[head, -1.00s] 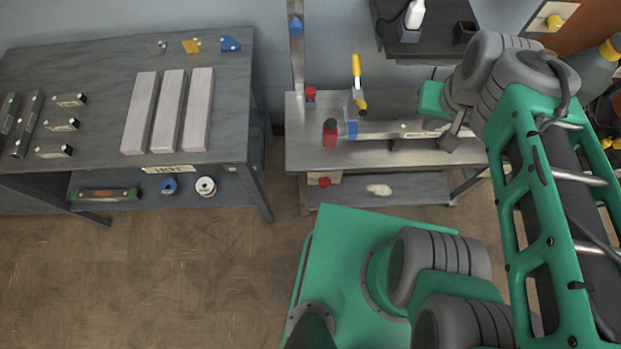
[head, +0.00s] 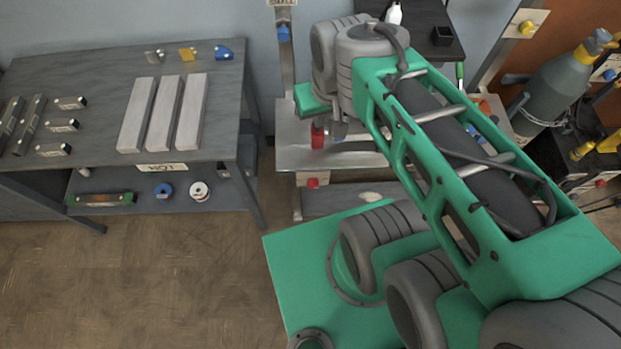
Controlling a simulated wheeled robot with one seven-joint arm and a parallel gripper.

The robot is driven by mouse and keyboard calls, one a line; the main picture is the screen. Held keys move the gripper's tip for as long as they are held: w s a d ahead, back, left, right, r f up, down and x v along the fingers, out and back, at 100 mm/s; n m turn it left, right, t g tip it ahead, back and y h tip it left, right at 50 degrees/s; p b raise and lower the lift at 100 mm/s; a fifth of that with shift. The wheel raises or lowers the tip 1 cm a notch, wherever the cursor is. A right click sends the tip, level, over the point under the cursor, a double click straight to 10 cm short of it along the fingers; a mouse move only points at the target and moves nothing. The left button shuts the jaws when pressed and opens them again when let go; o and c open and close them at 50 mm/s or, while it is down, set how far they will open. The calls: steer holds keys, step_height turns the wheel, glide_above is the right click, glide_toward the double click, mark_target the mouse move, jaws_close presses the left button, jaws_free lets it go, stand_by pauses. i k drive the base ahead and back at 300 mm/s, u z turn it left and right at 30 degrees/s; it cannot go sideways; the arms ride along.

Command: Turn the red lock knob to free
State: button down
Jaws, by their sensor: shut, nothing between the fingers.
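A red cylindrical knob (head: 318,137) stands at the left end of the steel bench (head: 290,157). A second red knob (head: 313,183) shows lower, at the shelf below. I cannot tell from this view which is the lock knob or how it is turned. My gripper (head: 338,131) is mostly hidden under my grey wrist, just right of the upper red knob. It looks shut and empty. Whether it touches that knob cannot be told. My arm covers most of the bench top, including the yellow-handled clamp seen earlier.
A dark table (head: 90,95) with three pale bars (head: 164,112) stands at the left. A grey upright post (head: 285,70) rises behind the steel bench. A grey bottle (head: 552,92) stands at the right. The floor between the tables is clear.

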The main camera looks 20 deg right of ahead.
mark_target(312, 184)
steer(key=u, duration=0.2)
steer(key=k, duration=0.6)
steer(key=u, duration=2)
